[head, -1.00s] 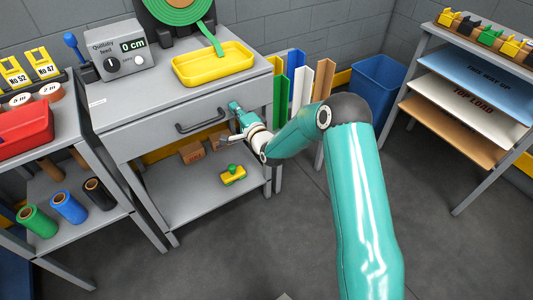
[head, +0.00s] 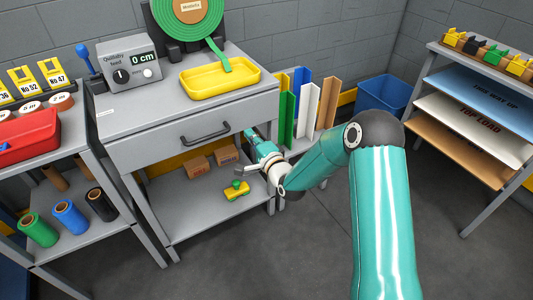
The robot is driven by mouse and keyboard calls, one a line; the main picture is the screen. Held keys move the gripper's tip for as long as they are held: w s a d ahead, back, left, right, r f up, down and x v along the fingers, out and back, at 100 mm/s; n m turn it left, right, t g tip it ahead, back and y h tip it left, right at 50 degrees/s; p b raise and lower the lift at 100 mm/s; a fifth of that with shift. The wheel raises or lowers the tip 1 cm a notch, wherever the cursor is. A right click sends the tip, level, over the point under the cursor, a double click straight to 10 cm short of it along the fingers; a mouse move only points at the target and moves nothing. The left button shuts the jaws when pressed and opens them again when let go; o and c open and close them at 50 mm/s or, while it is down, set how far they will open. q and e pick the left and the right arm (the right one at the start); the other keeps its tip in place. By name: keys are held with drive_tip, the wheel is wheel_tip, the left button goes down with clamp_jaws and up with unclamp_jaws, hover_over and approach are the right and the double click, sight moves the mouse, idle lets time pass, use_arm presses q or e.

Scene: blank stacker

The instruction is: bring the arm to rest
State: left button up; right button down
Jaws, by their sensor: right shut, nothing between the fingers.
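My right arm comes in from the lower right, its teal links bent at a dark elbow. My right gripper (head: 241,169) is small in the picture, shut and empty. It shows in front of the grey workbench (head: 118,122), below and right of the drawer handle (head: 205,133), apart from the handle in the picture. Its wrist hides part of the bench's right leg and lower shelf. My left gripper is not in view.
A yellow-green block (head: 236,191) and brown boxes (head: 197,167) are on the lower shelf. Coloured angle profiles (head: 308,112) and a blue bin (head: 383,95) stand behind the arm. A sheet rack (head: 470,118) stands right. Open floor lies in front.

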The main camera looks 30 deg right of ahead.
drive_tip(key=s, duration=0.7)
drive_tip(key=s+a+f+n+g+y, duration=0.2)
drive_tip(key=s+a+f+g, duration=0.1)
drive_tip(key=a+f, duration=0.5)
drive_tip(key=s+a+f+n+g+y, duration=0.2)
drive_tip(key=s+a+f+n+g, duration=0.15)
drive_tip(key=a+f, duration=0.45)
drive_tip(key=s+a+f+n+g, duration=0.2)
drive_tip(key=s+f+n+g, duration=0.15)
drive_tip(key=s, duration=0.35)
drive_tip(key=s+a+f+n+g+y, duration=0.1)
drive_tip(key=s+f+n+g, duration=0.25)
drive_tip(key=s, duration=0.35)
drive_tip(key=s+a+f+n+g, duration=0.2)
drive_tip(key=s+f+n+g, duration=0.15)
drive_tip(key=s, duration=0.25)
wheel_tip(320, 180, up, 20)
drive_tip(key=p, duration=2)
drive_tip(key=shift+s+n, duration=0.3)
drive_tip(key=shift+n, duration=0.1)
